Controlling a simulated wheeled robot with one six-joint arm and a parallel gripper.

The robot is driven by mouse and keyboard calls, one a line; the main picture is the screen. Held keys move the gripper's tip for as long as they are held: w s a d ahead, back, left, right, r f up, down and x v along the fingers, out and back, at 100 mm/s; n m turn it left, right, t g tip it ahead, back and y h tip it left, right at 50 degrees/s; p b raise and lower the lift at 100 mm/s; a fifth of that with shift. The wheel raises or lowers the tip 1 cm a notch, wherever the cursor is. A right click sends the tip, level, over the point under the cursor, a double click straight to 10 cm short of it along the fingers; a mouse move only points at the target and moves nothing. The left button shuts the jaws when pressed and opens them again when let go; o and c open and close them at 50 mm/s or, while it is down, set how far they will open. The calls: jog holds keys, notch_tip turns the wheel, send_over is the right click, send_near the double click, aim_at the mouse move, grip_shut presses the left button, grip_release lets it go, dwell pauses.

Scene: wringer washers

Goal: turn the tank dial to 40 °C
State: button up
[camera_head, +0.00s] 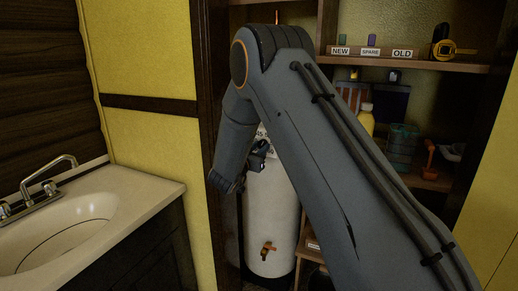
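A white cylindrical tank (270,212) stands upright in the alcove at the middle of the view. A brass-coloured tap (268,250) sits low on its front. My arm crosses the view from the lower right and bends down at the left, in front of the tank. My gripper (258,155) is dark and small, at the upper part of the tank. I cannot tell whether it touches the tank or whether its fingers are open. A small pale patch with dark marks shows just above the gripper. I cannot make out the dial or its setting; the arm and gripper cover much of the tank's top.
A sink (75,225) with a faucet (45,185) stands at the left. Dark posts frame the alcove.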

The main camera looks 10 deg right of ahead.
jog(key=shift+c, duration=0.8)
jog(key=shift+n, duration=0.4)
jog(key=n+p, duration=0.2)
jog(key=n, duration=0.2)
jog(key=shift+r+n+p, duration=0.1)
jog(key=shift+n+p, duration=0.2)
jog(key=shift+n, duration=0.1)
jog(key=n+p, duration=0.2)
jog(key=n, duration=0.3)
jog(key=n+p, duration=0.1)
jog(key=n, duration=0.4)
jog(key=shift+r+n+p, duration=0.1)
jog(key=shift+n+p, duration=0.2)
jog(key=shift+n, duration=0.1)
jog(key=shift+a+n+p, duration=0.1)
jog(key=shift+n+p, duration=0.5)
jog(key=shift+n, duration=2)
